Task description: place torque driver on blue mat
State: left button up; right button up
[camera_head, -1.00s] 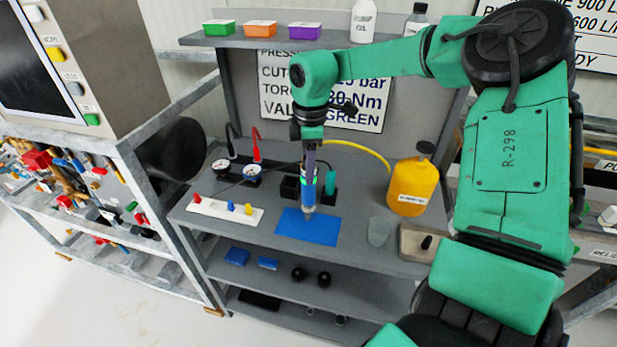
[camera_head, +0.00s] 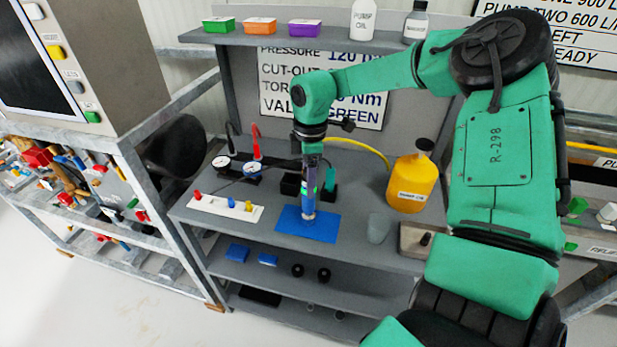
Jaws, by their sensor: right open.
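My right gripper (camera_head: 308,213) points straight down over the blue mat (camera_head: 325,230) on the bench, open, with its lower end at or just above the mat's far part. A narrow upright shape with green and blue patches and a silvery lower end shows there. I cannot tell whether part of it is the torque driver. A teal upright handle (camera_head: 330,179) stands in a black holder just behind and to the right of the gripper; whether this is the driver is unclear. The front of the mat is bare. My left gripper is not in view.
A white strip with coloured pegs (camera_head: 225,206) lies left of the mat. Gauges (camera_head: 252,169) stand behind it. A yellow jug (camera_head: 411,183) and a grey cup (camera_head: 378,229) stand to the right. A shelf with bottles and coloured boxes (camera_head: 260,25) is above.

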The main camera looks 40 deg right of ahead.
jog(key=shift+r, duration=0.5)
notch_tip(320, 180, up, 11)
jog(key=shift+s+d+r+b, duration=0.1)
jog(key=shift+d+b, duration=0.05)
jog(key=shift+b, duration=0.7)
